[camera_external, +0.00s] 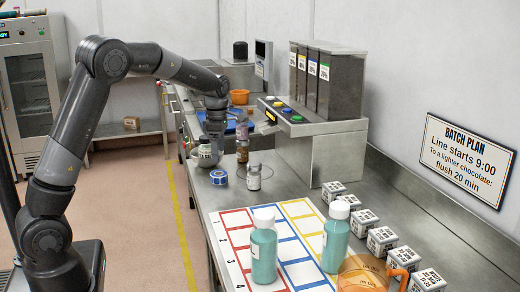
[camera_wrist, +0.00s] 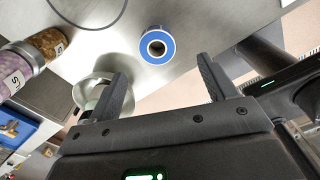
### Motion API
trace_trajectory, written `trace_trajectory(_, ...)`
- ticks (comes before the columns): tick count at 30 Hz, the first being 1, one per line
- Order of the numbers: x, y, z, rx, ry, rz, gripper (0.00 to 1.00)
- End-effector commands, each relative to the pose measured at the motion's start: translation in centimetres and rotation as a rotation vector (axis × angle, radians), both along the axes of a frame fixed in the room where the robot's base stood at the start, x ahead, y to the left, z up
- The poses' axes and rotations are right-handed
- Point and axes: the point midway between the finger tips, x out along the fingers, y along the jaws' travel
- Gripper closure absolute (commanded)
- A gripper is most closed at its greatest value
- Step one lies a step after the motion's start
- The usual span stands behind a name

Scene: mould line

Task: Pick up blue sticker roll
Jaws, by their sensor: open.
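The blue sticker roll (camera_external: 219,177) lies on the steel counter near its front edge in the external view. The fingertips are partly hidden there.
A grid mat (camera_external: 225,222) with teal bottles (camera_external: 264,250) is in front. A dispenser (camera_external: 320,130) stands behind.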

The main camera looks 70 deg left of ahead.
Motion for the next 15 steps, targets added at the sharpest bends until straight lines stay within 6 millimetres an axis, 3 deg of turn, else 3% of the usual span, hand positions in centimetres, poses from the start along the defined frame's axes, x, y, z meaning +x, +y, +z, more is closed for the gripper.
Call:
trace_trajectory(3, -0.1, 0.0, -2.1, -0.001, 0.002, -0.001, 0.23)
trace_trajectory(15, -0.3, 0.7, -6.3, -0.001, 0.002, -0.002, 0.23)
